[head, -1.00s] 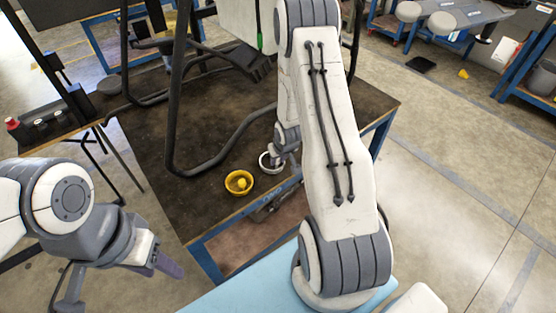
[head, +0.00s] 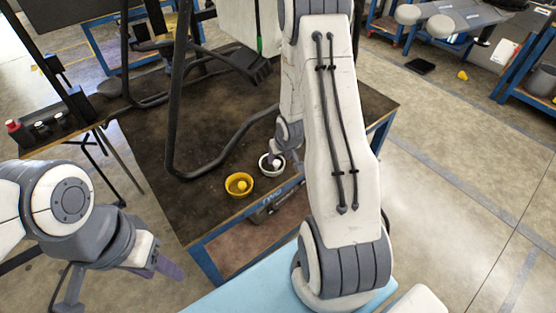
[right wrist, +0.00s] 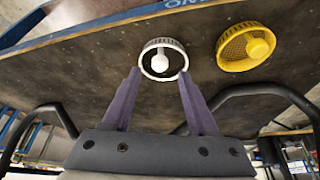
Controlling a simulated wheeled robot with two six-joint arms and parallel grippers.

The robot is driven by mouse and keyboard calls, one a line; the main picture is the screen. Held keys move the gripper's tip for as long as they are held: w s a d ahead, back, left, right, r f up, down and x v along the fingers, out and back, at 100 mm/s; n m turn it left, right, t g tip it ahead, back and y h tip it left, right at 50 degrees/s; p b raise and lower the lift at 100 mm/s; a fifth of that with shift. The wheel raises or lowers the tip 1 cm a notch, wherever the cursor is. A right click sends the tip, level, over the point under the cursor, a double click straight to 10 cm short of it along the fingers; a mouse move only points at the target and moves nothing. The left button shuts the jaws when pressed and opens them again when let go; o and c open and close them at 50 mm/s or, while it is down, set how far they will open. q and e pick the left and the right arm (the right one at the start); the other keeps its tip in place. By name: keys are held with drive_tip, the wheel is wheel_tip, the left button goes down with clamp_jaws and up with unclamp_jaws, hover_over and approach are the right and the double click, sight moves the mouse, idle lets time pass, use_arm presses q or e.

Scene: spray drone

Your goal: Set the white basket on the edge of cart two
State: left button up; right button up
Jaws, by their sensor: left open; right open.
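The white basket (head: 264,166), a small round one with a pale knob in its middle, sits upright near the front edge of a dark-topped, blue-framed cart (head: 225,205). The basket also shows in the right wrist view (right wrist: 160,63). My right gripper (right wrist: 159,72) is open, with its two purple fingertips at either side of the basket's near rim. No clear grip or contact shows. In the head view the right arm hides most of that gripper. My left gripper (head: 120,284) is open and empty, off the cart's left side. No label marks which cart is number two.
A yellow basket (head: 239,185) sits just left of the white one in the head view; it also shows in the right wrist view (right wrist: 243,46). A black bent tube frame (head: 176,100) stands on the cart behind them. Open floor (head: 450,215) lies to the right.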

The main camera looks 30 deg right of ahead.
drive_tip(key=d+p+v, duration=0.1)
drive_tip(key=p+v, duration=0.1)
drive_tip(key=v, duration=0.6)
drive_tip(key=s+a+r+n+g, duration=0.1)
drive_tip(key=s+a+r+n, duration=0.1)
drive_tip(key=a+r, duration=0.5)
drive_tip(key=s+a+r+n, duration=0.1)
drive_tip(key=a+r+n, duration=0.1)
drive_tip(key=a, duration=0.9)
drive_tip(key=s+a+r+n+g, duration=0.1)
drive_tip(key=s+a+r+n, duration=0.1)
drive_tip(key=s, duration=0.4)
drive_tip(key=s+a+r+n+g+y+p, duration=0.1)
drive_tip(key=s+a+r+n, duration=0.1)
drive_tip(key=s+a+r, duration=0.2)
drive_tip(key=s+a+r+n+g+y+p, duration=0.1)
drive_tip(key=s+a+r, duration=0.3)
drive_tip(key=s, duration=0.4)
drive_tip(key=shift+a+n, duration=0.4)
drive_tip(key=shift+a, duration=0.45)
